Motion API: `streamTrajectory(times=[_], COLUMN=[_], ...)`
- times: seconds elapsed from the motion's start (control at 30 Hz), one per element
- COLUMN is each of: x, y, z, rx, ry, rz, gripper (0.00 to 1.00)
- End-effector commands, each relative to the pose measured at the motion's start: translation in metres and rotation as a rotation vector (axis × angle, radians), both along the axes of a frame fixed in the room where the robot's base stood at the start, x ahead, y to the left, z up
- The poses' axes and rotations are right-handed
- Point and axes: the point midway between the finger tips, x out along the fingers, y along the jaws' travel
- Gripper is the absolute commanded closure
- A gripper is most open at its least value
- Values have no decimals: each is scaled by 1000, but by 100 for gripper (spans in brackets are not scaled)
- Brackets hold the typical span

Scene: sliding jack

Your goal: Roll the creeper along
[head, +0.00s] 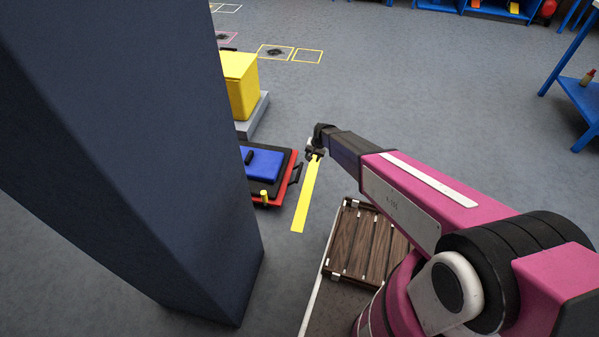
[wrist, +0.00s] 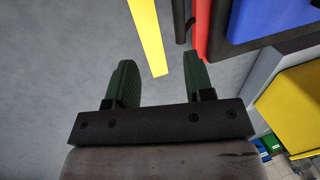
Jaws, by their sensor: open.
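The creeper looks like a low red and black board (head: 287,178) with a blue pad (head: 262,164) and a short yellow peg; its left part is hidden in the head view. A dark handle (head: 296,173) sticks out from its right side. In the wrist view the creeper's red edge (wrist: 201,30) and blue pad (wrist: 268,15) are at the upper right, with the dark handle (wrist: 181,20) beside the red edge. My gripper (head: 314,153) is open and empty, beyond the handle and slightly right of it.
A yellow strip (head: 307,195) lies on the floor right of the creeper. A yellow box (head: 240,82) on a grey base (head: 256,114) stands behind it. Yellow floor outlines (head: 307,56) lie farther back. A blue table (head: 578,95) stands at right. The middle floor is clear.

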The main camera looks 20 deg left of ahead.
Motion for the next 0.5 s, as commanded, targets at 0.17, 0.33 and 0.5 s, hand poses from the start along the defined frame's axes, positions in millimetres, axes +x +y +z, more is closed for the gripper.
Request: streamTrajectory(times=[0.17, 0.33, 0.5], x=[-4, -5, -5], y=[35, 39, 44], z=[-26, -33, -50], rx=[12, 14, 14], ry=[7, 8, 8], rz=[3, 3, 4], gripper=[52, 52, 52])
